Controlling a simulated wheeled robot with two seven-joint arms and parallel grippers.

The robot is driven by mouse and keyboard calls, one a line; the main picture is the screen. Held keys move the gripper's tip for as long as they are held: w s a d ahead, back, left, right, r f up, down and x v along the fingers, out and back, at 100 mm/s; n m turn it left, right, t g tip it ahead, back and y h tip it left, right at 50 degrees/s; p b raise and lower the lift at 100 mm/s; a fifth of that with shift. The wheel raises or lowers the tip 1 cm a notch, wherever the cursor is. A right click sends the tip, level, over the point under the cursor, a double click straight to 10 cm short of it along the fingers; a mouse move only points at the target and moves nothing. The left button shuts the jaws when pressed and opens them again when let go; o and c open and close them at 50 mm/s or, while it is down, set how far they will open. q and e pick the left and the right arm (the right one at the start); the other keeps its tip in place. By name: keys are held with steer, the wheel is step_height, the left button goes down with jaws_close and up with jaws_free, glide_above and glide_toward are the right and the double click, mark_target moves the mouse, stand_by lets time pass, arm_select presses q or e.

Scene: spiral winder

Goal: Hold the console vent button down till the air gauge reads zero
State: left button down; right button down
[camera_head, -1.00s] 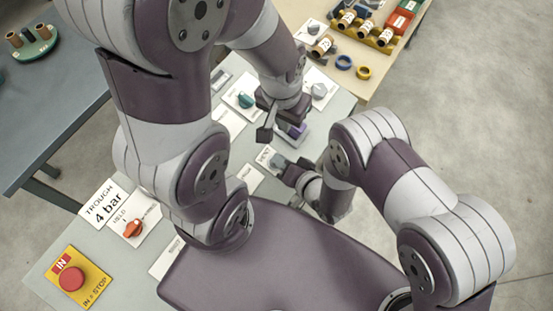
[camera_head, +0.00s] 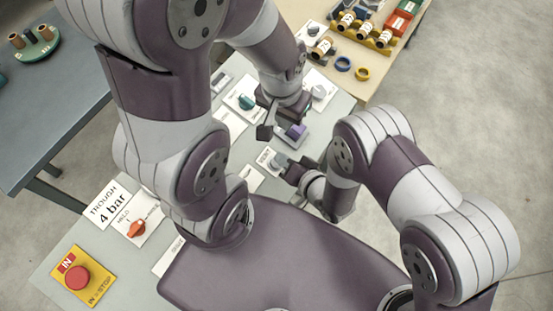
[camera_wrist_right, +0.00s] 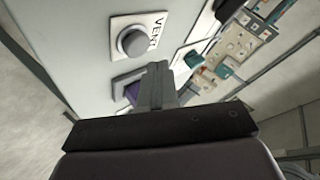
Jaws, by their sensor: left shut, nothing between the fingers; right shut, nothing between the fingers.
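The vent button (camera_head: 280,160) is a round grey button on a white plate marked VENT, on the pale console (camera_head: 207,262). In the right wrist view the button (camera_wrist_right: 133,43) shows whole, with nothing on it. My right gripper (camera_head: 285,168) is close beside it in the head view. In the wrist view my right gripper's fingers (camera_wrist_right: 157,72) are shut and empty, apart from the button in the picture. My left gripper (camera_head: 266,131) is shut and empty over the console, left of a purple control (camera_head: 297,131). I cannot make out an air gauge needle.
A card (camera_head: 112,208) reads "TROUGH 4 bar", beside a red-orange knob (camera_head: 136,228). A red stop button (camera_head: 76,277) is on a yellow plate. A teal knob (camera_head: 246,102) is near my left gripper. A wooden table (camera_head: 385,70) holds spools and rings.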

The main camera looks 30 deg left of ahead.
steer(key=r+p, duration=0.1)
steer(key=r, duration=0.1)
steer(key=d+r+p, duration=0.1)
steer(key=r+p, duration=0.1)
steer(key=shift+d, duration=0.15)
stand_by(0.4)
